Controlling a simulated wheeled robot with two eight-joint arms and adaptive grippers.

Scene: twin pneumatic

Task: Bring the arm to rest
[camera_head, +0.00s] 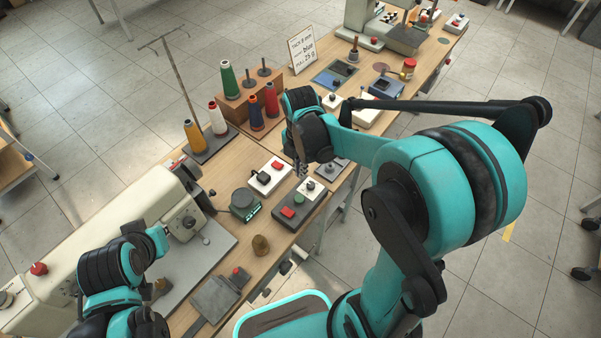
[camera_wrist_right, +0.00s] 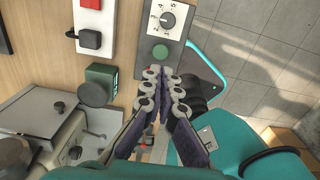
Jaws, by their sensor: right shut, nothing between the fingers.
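My right arm (camera_head: 425,190) reaches in from the right in the head view, bent at the elbow, with its wrist over the workbench (camera_head: 228,185). My right gripper (camera_head: 302,168) points down above the button boxes. In the right wrist view, the fingers (camera_wrist_right: 165,78) are together with nothing between them. They overlap the lower end of a grey control panel with a dial (camera_wrist_right: 168,20) and a green button (camera_wrist_right: 160,54). My left arm (camera_head: 108,268) shows at the lower left, beside the sewing machine. I cannot make out its gripper fingers.
A cream sewing machine (camera_head: 105,255) fills the near left bench. Thread cones (camera_head: 229,80) and a sign (camera_head: 302,50) stand farther back. A white box with red and black buttons (camera_head: 270,177) and a dark green device (camera_head: 245,204) sit near my right gripper. Open floor (camera_head: 530,230) lies right.

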